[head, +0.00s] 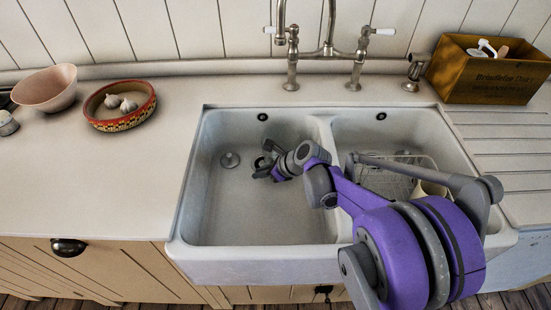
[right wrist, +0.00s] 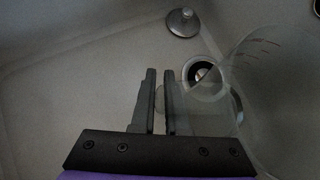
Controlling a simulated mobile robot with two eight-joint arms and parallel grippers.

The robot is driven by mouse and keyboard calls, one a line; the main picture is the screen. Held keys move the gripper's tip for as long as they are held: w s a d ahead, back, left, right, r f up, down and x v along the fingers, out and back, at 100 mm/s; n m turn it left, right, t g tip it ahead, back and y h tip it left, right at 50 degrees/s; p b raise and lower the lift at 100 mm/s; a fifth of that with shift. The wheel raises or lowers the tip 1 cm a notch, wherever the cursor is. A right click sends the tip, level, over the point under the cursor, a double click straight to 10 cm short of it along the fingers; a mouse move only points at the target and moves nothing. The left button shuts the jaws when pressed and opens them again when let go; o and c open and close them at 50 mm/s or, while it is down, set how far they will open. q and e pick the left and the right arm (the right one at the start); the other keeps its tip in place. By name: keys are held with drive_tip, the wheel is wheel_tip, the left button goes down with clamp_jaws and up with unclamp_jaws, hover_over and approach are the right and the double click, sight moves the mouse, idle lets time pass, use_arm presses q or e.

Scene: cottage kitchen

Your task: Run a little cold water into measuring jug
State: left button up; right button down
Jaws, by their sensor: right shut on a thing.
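My right gripper (head: 268,166) reaches down into the left basin of the white double sink (head: 215,215). In the right wrist view the gripper (right wrist: 160,72) is shut on part of the clear measuring jug (right wrist: 265,85), which has faint scale marks on its wall. Which part lies between the fingers is hard to tell. I cannot make out the jug in the head view. The bridge tap (head: 292,60) stands behind the sink, with white-tipped levers at left (head: 270,30) and right (head: 384,31). My left gripper is out of view.
A drain (head: 229,160) lies in the left basin, with a metal plug (right wrist: 183,22) near it. The right basin holds a wire rack (head: 400,183) and a cream vessel (head: 430,190). A wooden crate (head: 490,75) stands right; a garlic bowl (head: 120,120) and pink bowl (head: 45,88) stand left.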

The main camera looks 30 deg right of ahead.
drive_tip(key=shift+r, duration=0.1)
wheel_tip(320, 180, up, 17)
drive_tip(key=p, duration=0.6)
use_arm(q)
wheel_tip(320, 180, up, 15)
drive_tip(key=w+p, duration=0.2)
drive_tip(key=p, duration=0.5)
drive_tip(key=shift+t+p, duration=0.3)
use_arm(e)
drive_tip(key=w+a+r+m+h, duration=0.1)
drive_tip(key=w+a+m, duration=0.1)
drive_tip(key=w+a, duration=0.3)
drive_tip(key=a, duration=0.4)
drive_tip(key=shift+a+r+t+h, duration=0.15)
drive_tip(key=shift+r+t+h, duration=0.15)
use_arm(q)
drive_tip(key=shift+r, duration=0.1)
